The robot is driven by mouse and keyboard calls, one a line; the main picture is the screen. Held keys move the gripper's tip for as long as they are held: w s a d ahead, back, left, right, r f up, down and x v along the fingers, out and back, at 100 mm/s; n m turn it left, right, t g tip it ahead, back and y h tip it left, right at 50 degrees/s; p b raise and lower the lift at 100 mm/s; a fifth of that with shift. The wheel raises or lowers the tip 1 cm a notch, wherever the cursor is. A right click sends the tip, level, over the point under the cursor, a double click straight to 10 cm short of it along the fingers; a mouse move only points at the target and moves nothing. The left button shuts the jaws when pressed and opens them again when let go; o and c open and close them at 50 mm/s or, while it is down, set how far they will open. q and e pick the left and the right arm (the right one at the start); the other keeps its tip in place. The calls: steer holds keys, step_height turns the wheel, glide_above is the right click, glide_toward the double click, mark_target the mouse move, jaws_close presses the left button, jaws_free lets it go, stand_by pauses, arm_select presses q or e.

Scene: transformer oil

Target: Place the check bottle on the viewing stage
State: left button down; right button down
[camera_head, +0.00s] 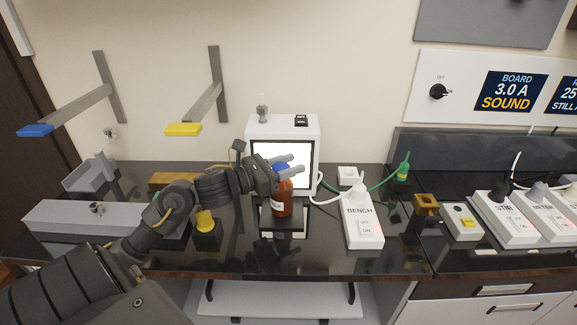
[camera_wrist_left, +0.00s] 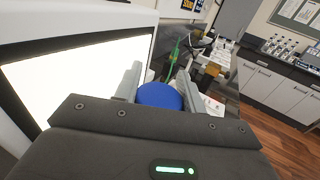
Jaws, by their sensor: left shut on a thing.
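In the left wrist view, the blue cap (camera_wrist_left: 160,96) sits between the two fingers. The viewing stage seems to be the dark plate (camera_head: 284,222) under the bottle in front of the screen; I cannot tell whether the bottle's base touches it. My right gripper is not in view.
A white power strip marked BENCH (camera_head: 362,222) stands close on the right, with cables. The black bench's front edge is clear.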

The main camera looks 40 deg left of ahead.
arm_select(q)
steer(key=shift+f+b, duration=0.25)
steer(key=shift+b, duration=0.2)
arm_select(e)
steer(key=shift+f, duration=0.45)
arm_select(q)
steer(key=c, duration=0.7)
jaws_free()
steer(key=shift+c, duration=0.2)
steer(key=shift+s, duration=0.1)
steer(key=shift+s+a+f, duration=0.1)
steer(key=shift+s+f, duration=0.05)
steer(key=b+v, duration=0.3)
steer(key=v, duration=0.7)
steer(key=shift+s+r, duration=0.2)
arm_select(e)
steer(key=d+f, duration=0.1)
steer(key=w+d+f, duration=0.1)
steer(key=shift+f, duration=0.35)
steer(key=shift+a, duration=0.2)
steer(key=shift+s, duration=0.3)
